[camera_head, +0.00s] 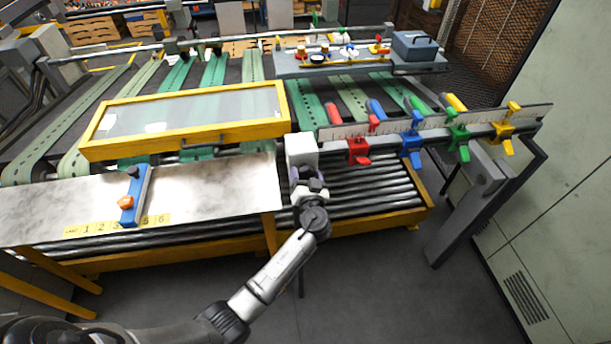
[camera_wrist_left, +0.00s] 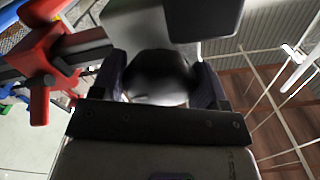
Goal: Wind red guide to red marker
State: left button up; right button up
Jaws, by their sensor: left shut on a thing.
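The red guide (camera_head: 358,150) is clamped on the rail below the white scale, right of a white block (camera_head: 301,150) at the rail's left end. A small red tab (camera_head: 373,122) stands above it on the scale, slightly to its right. A separate red bar (camera_head: 333,113) lies behind the scale, left of the guide; I cannot tell which red piece is the marker. My left gripper (camera_head: 304,181) is at the front of the white block. In the left wrist view it is shut on a dark rounded knob (camera_wrist_left: 160,75); the red guide (camera_wrist_left: 42,62) shows at upper left. My right gripper is not in view.
Blue (camera_head: 411,145), green (camera_head: 460,143) and yellow (camera_head: 503,136) guides sit further right on the rail. A yellow-framed clear cover (camera_head: 190,115) lies left of the white block. Rollers (camera_head: 370,190) run below the rail.

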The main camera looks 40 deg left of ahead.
pick_arm(q)
jog(key=shift+m, duration=0.3)
jog(key=shift+m+b, duration=0.35)
jog(key=shift+m, duration=0.15)
jog(key=m, duration=0.2)
jog(key=shift+m, duration=0.3)
jog(key=shift+r+m, duration=0.1)
jog(key=shift+m, duration=1.1)
jog(key=shift+s+a+m, duration=0.1)
jog(key=shift+m, duration=1.3)
jog(key=o, duration=0.9)
